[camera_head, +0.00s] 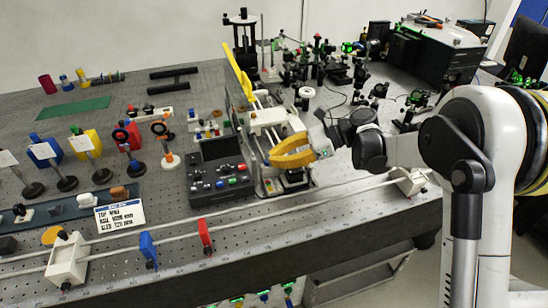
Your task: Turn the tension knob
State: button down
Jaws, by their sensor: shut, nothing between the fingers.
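My gripper (272,158) has yellow fingers and is shut and empty. Its tips point left, at the front of a white-framed apparatus (268,116) with a tall yellow piece. A small dark box with red and green parts (294,177) sits low on this apparatus, just below the gripper. I cannot make out which part is the tension knob; the fingers cover some of the apparatus. I cannot tell whether the fingertips touch it.
A black control box (218,172) with coloured knobs stands just left of the gripper. A white rail (265,217) with blue and red sliders runs along the bench's front edge. Optics on posts (88,146) stand at left. Dense optics fill the back right.

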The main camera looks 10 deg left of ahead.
jog(key=shift+w+a+n+g+h+p, duration=0.15)
jog(key=shift+n+g+h+p, duration=0.2)
jog(key=shift+n+g+h, duration=0.55)
jog(key=shift+w+a+n+g+h+p, duration=0.1)
jog(key=shift+n+g+h+p, duration=0.3)
jog(key=shift+n+g, duration=0.9)
jog(key=shift+s, duration=0.1)
jog(key=c, duration=1.6)
grip_release()
jog(key=shift+a, duration=0.1)
notch_tip(320, 180, up, 10)
